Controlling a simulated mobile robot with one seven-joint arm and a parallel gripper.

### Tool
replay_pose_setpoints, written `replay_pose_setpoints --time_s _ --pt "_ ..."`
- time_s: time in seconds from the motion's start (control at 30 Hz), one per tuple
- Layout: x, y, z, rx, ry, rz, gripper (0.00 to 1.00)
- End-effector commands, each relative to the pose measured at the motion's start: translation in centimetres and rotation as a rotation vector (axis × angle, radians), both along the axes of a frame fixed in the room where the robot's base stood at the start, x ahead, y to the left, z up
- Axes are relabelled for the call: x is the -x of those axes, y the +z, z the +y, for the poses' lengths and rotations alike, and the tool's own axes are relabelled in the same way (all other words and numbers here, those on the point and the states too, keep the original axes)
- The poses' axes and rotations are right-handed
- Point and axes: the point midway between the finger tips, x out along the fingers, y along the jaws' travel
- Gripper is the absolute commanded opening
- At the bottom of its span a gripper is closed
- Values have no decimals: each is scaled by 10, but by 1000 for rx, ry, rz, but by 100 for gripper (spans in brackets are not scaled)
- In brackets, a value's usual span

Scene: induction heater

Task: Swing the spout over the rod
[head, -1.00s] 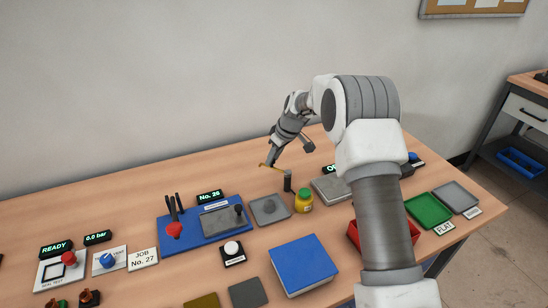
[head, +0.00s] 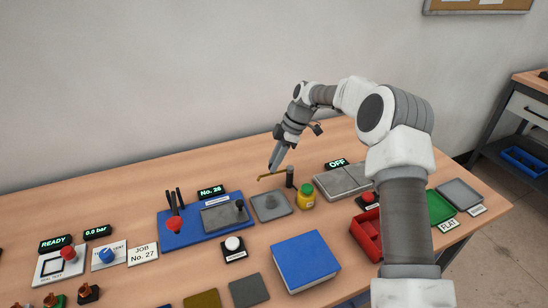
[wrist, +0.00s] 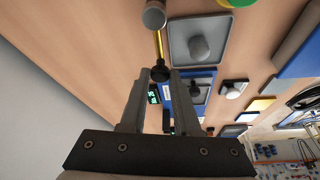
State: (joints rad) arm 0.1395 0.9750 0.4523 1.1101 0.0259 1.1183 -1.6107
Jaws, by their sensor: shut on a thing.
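The spout (head: 272,175) is a thin brass arm on top of a dark upright post (head: 290,178). It points left from the post. My gripper (wrist: 160,76) is shut on the spout near its free end; in the wrist view a dark knob sits between the fingertips. A grey square tray (head: 283,213) in front of the spout holds a short, round grey piece (head: 269,202), which may be the rod; I cannot tell for sure. The spout's free end is behind and to the left of this piece, not over it.
A yellow-green jar (head: 306,198) stands right of the tray. A blue board (head: 180,232) with tools lies left of it. A grey block (head: 342,182), a red bin (head: 367,240) and a blue book (head: 306,262) are nearby.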

Motion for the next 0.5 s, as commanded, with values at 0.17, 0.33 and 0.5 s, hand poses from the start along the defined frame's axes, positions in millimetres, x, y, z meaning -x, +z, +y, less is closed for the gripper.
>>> replay_pose_setpoints --time_s 0.17,0.33,0.5 --pt "7 1 -5 0 166 0 0" --pt "14 1 -10 1 318 1 0" --pt "18 0 -14 1 447 0 0"
